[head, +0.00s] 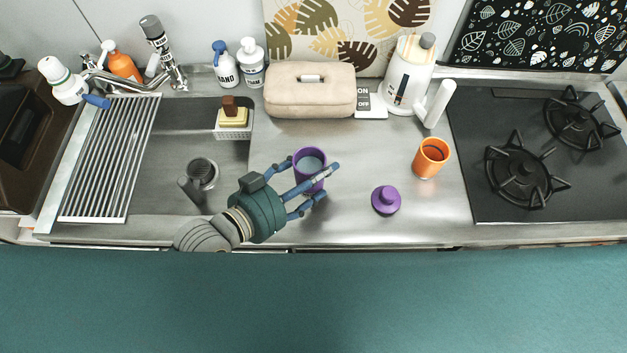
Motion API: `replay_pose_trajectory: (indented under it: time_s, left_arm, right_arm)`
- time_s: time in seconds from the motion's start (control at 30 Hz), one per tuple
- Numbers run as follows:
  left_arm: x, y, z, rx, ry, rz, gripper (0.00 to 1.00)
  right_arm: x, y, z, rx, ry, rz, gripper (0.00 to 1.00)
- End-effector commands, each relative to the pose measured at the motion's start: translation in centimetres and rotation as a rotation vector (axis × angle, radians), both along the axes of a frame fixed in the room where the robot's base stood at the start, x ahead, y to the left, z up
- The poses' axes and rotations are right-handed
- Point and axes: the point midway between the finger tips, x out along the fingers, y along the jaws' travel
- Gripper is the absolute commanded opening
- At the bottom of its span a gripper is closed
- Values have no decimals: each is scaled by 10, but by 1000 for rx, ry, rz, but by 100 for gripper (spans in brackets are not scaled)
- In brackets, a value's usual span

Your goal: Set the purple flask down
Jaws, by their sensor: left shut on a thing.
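The purple flask (308,158) is a cup-like purple vessel with an open top and a pale inside. It is over the steel counter just right of the sink. My left gripper (318,184) reaches in from the lower left and is shut on the flask, with its blue fingers around the near side. The fingers hide the flask's lower part, so I cannot tell whether its base touches the counter. A purple lid (386,200) with a knob lies on the counter to the right. My right gripper is not in view.
An orange cup (431,158) stands right of the lid, near the black hob (540,150). The sink (190,150) opens at left. Bare counter (350,220) lies around the lid.

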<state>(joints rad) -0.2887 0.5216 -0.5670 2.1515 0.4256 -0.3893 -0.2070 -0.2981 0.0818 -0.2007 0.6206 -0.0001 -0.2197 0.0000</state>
Motion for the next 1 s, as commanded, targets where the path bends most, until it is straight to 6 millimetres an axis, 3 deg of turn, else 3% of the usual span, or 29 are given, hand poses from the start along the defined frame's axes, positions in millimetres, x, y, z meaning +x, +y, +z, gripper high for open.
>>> replay_pose_trajectory:
  time_s: [0.23, 0.63, 0.67, 0.73, 1.0]
  left_arm:
    - [1, 0, -32, 1, -1, 1, 23]
    - [0, 0, -37, 1, -2, -1, 23]
    - [0, 0, -39, 3, 1, 0, 72]
    - [0, 0, -38, 3, 1, 0, 86]
    - [0, 0, -38, 3, 1, 0, 89]
  right_arm:
    - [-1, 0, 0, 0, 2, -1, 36]
    - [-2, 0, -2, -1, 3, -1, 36]
    - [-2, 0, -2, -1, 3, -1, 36]
    - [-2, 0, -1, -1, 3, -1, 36]
    - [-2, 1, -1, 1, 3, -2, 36]
